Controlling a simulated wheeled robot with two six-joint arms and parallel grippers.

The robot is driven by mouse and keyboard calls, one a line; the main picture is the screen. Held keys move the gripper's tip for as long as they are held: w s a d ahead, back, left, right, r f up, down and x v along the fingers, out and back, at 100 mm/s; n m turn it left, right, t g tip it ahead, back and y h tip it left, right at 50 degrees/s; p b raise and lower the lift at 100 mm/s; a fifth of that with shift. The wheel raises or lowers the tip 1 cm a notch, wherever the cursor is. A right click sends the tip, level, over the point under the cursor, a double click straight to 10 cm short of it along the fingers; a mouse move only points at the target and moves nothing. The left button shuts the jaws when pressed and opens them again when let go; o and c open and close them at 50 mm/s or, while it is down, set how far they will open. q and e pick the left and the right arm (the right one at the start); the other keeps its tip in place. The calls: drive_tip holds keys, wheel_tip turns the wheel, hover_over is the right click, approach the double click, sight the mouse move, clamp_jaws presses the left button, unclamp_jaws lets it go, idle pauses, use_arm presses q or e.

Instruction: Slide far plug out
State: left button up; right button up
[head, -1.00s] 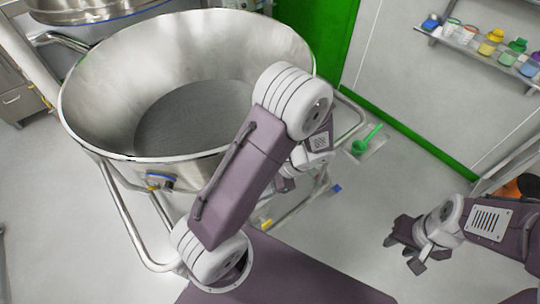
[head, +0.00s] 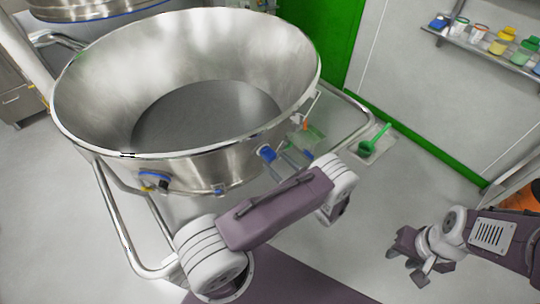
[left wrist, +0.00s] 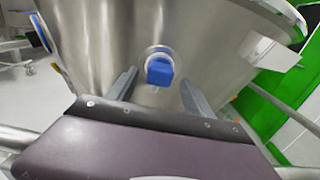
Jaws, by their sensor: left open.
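A blue plug (head: 266,153) sits in a round fitting on the lower outer wall of the big steel bowl (head: 90,110). In the left wrist view the plug (left wrist: 159,72) is in the middle, in its pale ring. My left gripper (head: 288,164) is open in front of it. Its two grey fingers stand to the left and right of the plug, with a gap on each side, and do not visibly touch it. Another fitting with a blue part (head: 155,181) shows on the bowl's near left side. My right gripper (head: 410,260) is open and empty, away over the floor at right.
A steel tube frame (head: 350,110) runs around the bowl, close to my left gripper. A green scoop (head: 374,139) lies on a pale plate on the floor beyond. A wall shelf (head: 470,45) with several small jars is at upper right. The floor at centre right is clear.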

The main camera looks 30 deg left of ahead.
sight(273, 159)
use_arm(q)
drive_tip(key=x, duration=0.4)
drive_tip(key=shift+w+a, duration=0.1)
drive_tip(key=shift+a, duration=0.15)
clamp_jaws()
drive_tip(key=shift+v, duration=1.75)
unclamp_jaws()
drive_tip(key=shift+d, duration=0.15)
